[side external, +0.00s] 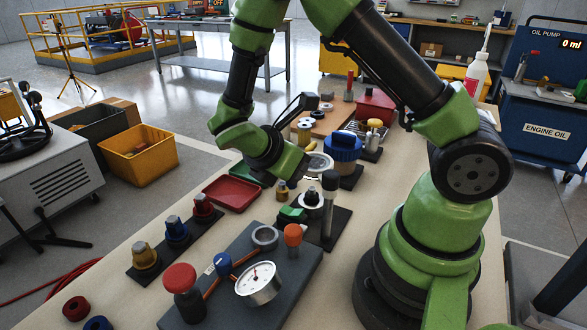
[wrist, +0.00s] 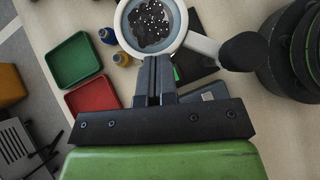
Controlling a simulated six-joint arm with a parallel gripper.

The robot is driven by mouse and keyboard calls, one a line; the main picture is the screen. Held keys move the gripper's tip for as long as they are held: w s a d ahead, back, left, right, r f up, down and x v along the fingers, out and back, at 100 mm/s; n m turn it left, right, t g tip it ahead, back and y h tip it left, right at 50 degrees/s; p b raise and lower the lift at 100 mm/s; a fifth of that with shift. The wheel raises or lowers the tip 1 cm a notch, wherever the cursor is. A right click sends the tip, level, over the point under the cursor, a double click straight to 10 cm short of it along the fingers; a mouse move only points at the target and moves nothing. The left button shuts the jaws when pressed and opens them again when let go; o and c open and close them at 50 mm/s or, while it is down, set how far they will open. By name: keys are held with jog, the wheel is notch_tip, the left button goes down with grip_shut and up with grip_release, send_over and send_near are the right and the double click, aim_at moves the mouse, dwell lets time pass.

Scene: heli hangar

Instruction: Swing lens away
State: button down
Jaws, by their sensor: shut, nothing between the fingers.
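The lens (wrist: 180,42) is a white ring at the top of the wrist view, with a dark speckled patch showing through it. A pale arm joins it to a dark post top (wrist: 243,52) on the right. In the side view a pale ring (side external: 320,162), which looks like the lens, is beside my wrist, near the grey post (side external: 328,215) on its black base. My gripper (wrist: 152,62) is shut and empty. Its fingertips are at the ring's near edge; I cannot tell whether they touch. The fingers are hard to make out in the side view.
A red tray (side external: 231,192) and small yellow-and-blue items (wrist: 107,36) lie near the lens. A blue-lidded jar (side external: 343,147) stands behind. A grey board with a pressure gauge (side external: 258,284) and a red-capped cylinder (side external: 182,280) fills the front.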

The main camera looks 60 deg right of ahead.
aim_at(331, 164)
jog(key=shift+d, duration=0.1)
jog(key=d+m+g+y, duration=0.1)
jog(key=m, duration=0.1)
jog(key=d+m+g, duration=0.1)
jog(key=m+g, duration=0.1)
jog(key=shift+s+d+m+y, duration=0.25)
jog(key=shift+s+m+y, duration=0.05)
jog(key=shift+s+y, duration=0.1)
jog(key=d+m+g+y, duration=0.1)
jog(key=s+m+g+y, duration=0.1)
jog(key=m, duration=0.1)
jog(key=shift+s+d+m, duration=0.15)
jog(key=shift+d+m, duration=0.15)
jog(key=shift+d, duration=0.05)
jog(key=m+y, duration=0.1)
jog(key=s+d+m+y, duration=0.1)
jog(key=m, duration=0.1)
jog(key=s+m+g+y, duration=0.1)
jog(key=shift+s+d, duration=0.15)
jog(key=shift+d, duration=0.1)
jog(key=shift+s+d+m+y, duration=0.15)
jog(key=shift+s+m+y, duration=0.55)
jog(key=shift+m+y, duration=0.4)
jog(key=shift+s+d+m+y, duration=0.1)
jog(key=shift+s+m+y, duration=0.65)
jog(key=shift+m, duration=0.65)
jog(key=shift+w, duration=0.15)
